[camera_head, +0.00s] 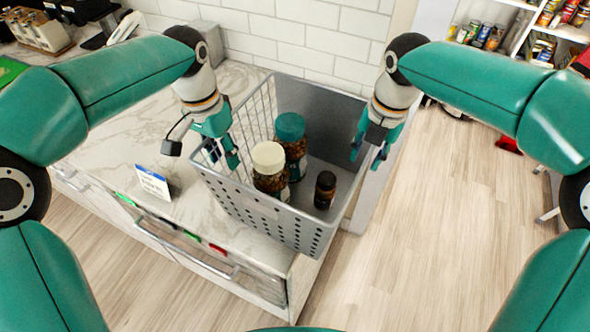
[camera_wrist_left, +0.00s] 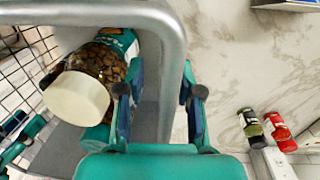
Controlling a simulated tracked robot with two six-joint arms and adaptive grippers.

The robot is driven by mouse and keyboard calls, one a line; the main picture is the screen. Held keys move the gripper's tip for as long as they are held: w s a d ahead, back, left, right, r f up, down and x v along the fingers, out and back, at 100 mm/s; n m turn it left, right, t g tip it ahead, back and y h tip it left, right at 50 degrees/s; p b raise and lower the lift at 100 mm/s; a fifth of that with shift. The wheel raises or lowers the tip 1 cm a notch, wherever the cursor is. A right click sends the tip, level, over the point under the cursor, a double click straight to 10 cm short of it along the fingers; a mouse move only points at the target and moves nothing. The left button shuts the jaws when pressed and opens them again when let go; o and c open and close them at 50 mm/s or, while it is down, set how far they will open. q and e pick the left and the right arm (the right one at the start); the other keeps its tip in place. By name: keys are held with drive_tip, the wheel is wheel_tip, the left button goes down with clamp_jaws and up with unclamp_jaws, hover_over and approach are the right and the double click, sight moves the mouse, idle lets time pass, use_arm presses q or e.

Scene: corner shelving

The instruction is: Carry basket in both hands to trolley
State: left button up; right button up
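The grey basket (camera_head: 262,212) sits on the marble counter, tilted in the picture, with perforated and wire-mesh walls. It holds a jar with a cream lid (camera_head: 269,172), a jar with a teal lid (camera_head: 290,140) and a small dark bottle (camera_head: 325,189). My left gripper (camera_head: 228,158) is at the basket's left rim. In the left wrist view its fingers (camera_wrist_left: 160,112) stand apart on either side of the grey rim (camera_wrist_left: 172,75). My right gripper (camera_head: 369,155) is at the right rim, fingers apart. Its contact with the rim cannot be told. I cannot make out a trolley.
The marble counter (camera_head: 120,125) runs left, with a small sign (camera_head: 153,183) near its front edge and drawers below. A white tiled wall is behind. Open wooden floor (camera_head: 450,230) lies to the right, with stocked shelves (camera_head: 535,35) at the back right.

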use_arm(q)
drive_tip(key=shift+f, duration=0.2)
use_arm(e)
drive_tip(key=shift+f, duration=0.15)
use_arm(q)
clamp_jaws()
use_arm(e)
clamp_jaws()
use_arm(q)
drive_tip(key=shift+w+r, duration=0.15)
drive_tip(key=shift+r, duration=0.15)
use_arm(e)
drive_tip(key=shift+w+r, duration=0.15)
drive_tip(key=shift+r, duration=0.1)
